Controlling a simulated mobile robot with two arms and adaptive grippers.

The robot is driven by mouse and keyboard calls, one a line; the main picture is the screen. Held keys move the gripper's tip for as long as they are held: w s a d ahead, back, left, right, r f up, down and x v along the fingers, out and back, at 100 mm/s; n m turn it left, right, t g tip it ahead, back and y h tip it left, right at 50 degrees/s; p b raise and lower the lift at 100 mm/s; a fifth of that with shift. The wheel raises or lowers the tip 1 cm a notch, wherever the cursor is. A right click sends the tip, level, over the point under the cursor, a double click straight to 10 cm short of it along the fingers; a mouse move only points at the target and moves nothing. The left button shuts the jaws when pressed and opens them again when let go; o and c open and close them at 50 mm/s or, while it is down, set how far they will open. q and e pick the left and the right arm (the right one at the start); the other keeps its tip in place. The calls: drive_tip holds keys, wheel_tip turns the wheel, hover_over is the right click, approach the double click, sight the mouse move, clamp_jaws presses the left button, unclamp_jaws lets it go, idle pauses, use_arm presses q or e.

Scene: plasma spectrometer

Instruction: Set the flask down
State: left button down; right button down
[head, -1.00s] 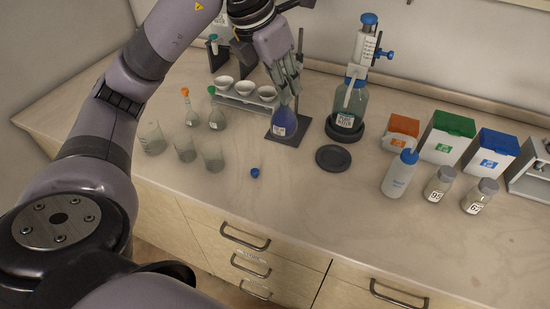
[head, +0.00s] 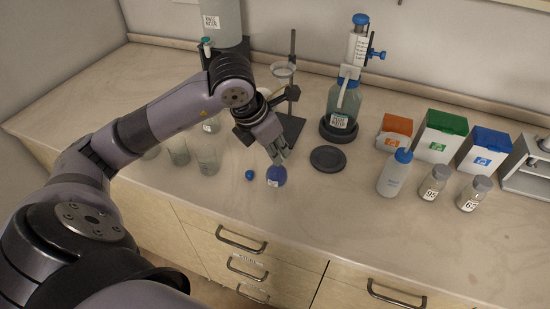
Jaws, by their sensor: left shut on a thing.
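The flask (head: 276,177) holds blue liquid and has a white label. It is upright near the front middle of the bench. My left gripper (head: 279,155) is shut on the flask's neck from above and hides the neck. Whether the flask's base touches the bench I cannot tell. A small blue stopper (head: 249,175) lies on the bench just left of the flask. My right gripper is not in view.
A stand with a funnel (head: 283,72) is behind the gripper. A dark round disc (head: 328,159) lies to the right. A dispenser bottle (head: 341,108), a wash bottle (head: 394,173) and two jars (head: 434,183) stand further right. Beakers (head: 207,160) stand left. The front bench strip is clear.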

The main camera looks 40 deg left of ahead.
use_arm(q)
wheel_tip(320, 180, down, 3)
drive_tip(key=shift+f, duration=0.2)
drive_tip(key=shift+f, duration=0.2)
drive_tip(key=c, duration=1.6)
unclamp_jaws()
drive_tip(key=shift+r, duration=0.1)
drive_tip(key=shift+o, duration=0.2)
drive_tip(key=shift+r, duration=0.2)
drive_tip(key=v, duration=1.2)
drive_tip(key=shift+b, duration=0.3)
